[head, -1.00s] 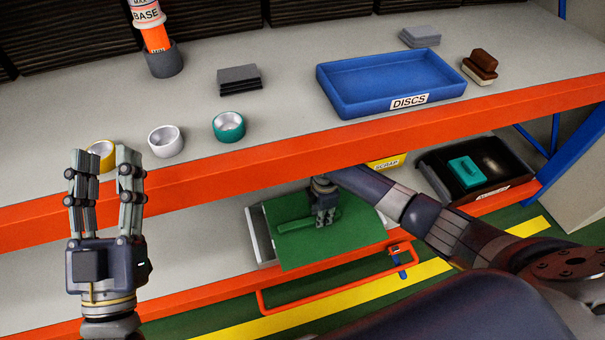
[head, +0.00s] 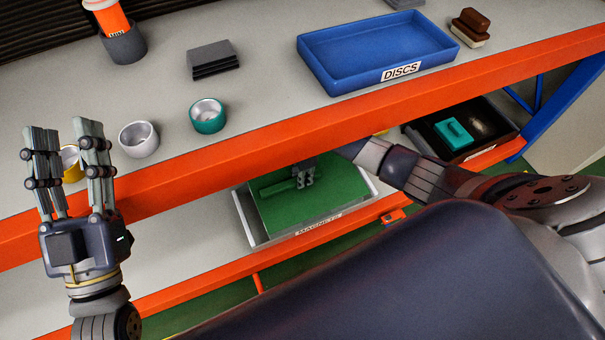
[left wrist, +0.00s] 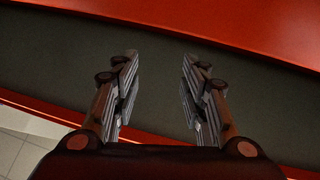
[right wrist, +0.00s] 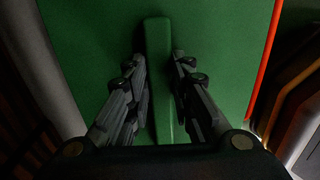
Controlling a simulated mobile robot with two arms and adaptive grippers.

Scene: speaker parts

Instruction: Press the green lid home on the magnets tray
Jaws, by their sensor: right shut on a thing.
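The green lid (head: 322,205) lies over the grey magnets tray (head: 243,221) on the lower shelf. The tray's left wall, right corner and labelled front show around it. I cannot tell whether the lid is fully seated. My right gripper (head: 303,176) is shut on the lid's raised green handle (head: 276,188). In the right wrist view, its fingers (right wrist: 159,64) stand on both sides of the handle (right wrist: 158,40). My left gripper (head: 64,128) is open and empty in front of the bench; its fingers are spread in the left wrist view (left wrist: 160,64).
The orange upper shelf edge (head: 225,165) overhangs close above the tray. A black bin (head: 483,145) with a teal part is right on the lower shelf.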

